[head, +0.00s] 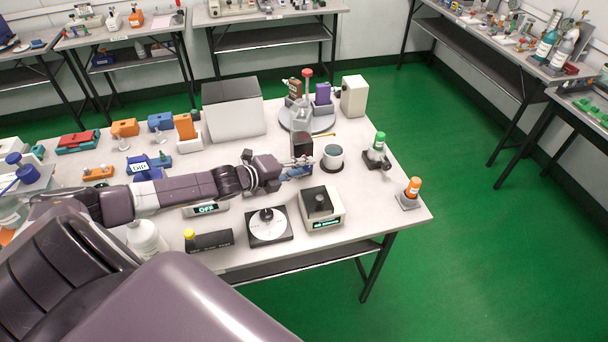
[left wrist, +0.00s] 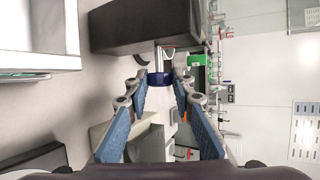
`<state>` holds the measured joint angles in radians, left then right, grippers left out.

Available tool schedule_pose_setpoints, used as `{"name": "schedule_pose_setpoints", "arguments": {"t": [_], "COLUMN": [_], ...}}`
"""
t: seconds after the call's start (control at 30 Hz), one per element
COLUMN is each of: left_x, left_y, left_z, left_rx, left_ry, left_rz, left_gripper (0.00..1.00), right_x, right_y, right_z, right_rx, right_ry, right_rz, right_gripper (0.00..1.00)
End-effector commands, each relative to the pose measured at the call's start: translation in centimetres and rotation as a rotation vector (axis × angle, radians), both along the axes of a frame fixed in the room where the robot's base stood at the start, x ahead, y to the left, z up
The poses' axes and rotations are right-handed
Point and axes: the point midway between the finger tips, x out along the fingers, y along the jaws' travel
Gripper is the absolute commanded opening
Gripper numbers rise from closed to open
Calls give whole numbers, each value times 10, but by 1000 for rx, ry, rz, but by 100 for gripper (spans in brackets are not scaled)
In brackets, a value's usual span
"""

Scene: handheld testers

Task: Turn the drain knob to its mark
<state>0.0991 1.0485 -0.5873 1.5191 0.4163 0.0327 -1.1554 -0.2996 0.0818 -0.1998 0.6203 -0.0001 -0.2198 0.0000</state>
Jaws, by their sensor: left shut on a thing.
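A dark box-shaped tester (head: 301,143) stands on the table just behind my left gripper (head: 308,166). In the left wrist view the same dark body (left wrist: 145,25) fills the top, with a pale metal stem coming out of it. A dark blue knob (left wrist: 160,79) is on that stem, and I take it for the drain knob. My left gripper (left wrist: 163,83) has its blue-padded fingers on both sides of the knob, shut on it. I cannot make out the mark. In the head view the fingers largely hide the knob. My right gripper is not in view.
A grey cup on a dark coaster (head: 332,157) stands close right of the gripper. A box with a black knob (head: 322,207) and a white dial plate (head: 268,226) are in front. A round stand (head: 322,125) is behind. The table's right front corner is mostly clear.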

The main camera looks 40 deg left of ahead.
Motion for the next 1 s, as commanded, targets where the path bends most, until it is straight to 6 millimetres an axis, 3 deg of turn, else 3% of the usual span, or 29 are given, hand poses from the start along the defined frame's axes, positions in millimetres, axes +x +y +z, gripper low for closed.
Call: {"name": "schedule_pose_setpoints", "arguments": {"t": [0.03, 0.4, 1.0], "left_x": [-2, -2, -1], "left_y": [1, 1, 2], "left_z": [-12, -11, -7], "left_rx": [-27, -170, -212], "left_ry": [-24, -194, -246], "left_rz": [3, 3, 3], "left_gripper": [0, 0, 0], "right_x": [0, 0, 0], "right_y": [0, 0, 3], "right_z": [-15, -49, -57], "right_rx": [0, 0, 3], "right_ry": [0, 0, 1], "right_rz": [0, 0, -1], "right_gripper": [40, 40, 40]}}
